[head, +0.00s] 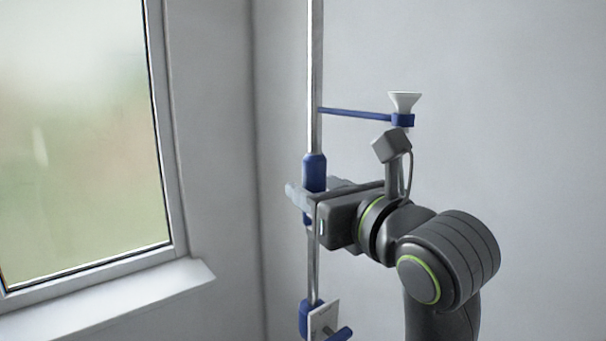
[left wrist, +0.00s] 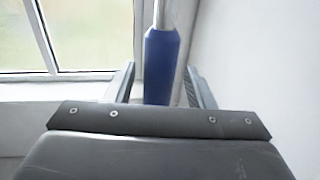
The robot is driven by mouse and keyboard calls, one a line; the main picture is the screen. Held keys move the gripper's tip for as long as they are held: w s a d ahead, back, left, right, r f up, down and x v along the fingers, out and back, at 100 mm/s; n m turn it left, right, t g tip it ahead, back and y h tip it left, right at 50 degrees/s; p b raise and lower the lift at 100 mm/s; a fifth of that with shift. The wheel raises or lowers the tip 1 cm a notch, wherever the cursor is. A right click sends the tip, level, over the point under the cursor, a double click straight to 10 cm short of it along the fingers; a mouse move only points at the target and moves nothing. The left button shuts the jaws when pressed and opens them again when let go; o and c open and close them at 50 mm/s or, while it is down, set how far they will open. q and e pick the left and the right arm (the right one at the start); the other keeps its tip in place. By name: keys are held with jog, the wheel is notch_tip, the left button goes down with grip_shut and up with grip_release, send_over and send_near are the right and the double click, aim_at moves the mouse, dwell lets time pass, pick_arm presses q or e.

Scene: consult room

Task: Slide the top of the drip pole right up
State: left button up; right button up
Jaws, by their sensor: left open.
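The drip pole is an upright steel tube (head: 315,60) with a blue sleeve-like grip (head: 314,170) around it. In the left wrist view the blue grip (left wrist: 160,62) stands upright between the two fingers, its lower end hidden by the gripper body. My left gripper (head: 312,193) is at the lower part of this grip, its fingers on either side. In the left wrist view the gripper (left wrist: 160,88) is open, with a small gap between the grip and each finger. The pole's top is outside the head view. My right gripper is not in view.
A blue side arm (head: 355,112) sticks out right from the pole and carries a white funnel (head: 404,101), close above my arm. A blue clamp with a pale plate (head: 322,318) is lower on the pole. A window (head: 165,130) with a sill (head: 120,292) is at left.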

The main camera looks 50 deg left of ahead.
pick_arm(q)
jog(key=shift+x, duration=0.8)
jog(key=shift+s+d, duration=0.1)
jog(key=shift+d, duration=0.15)
jog(key=shift+c, duration=0.4)
grip_shut()
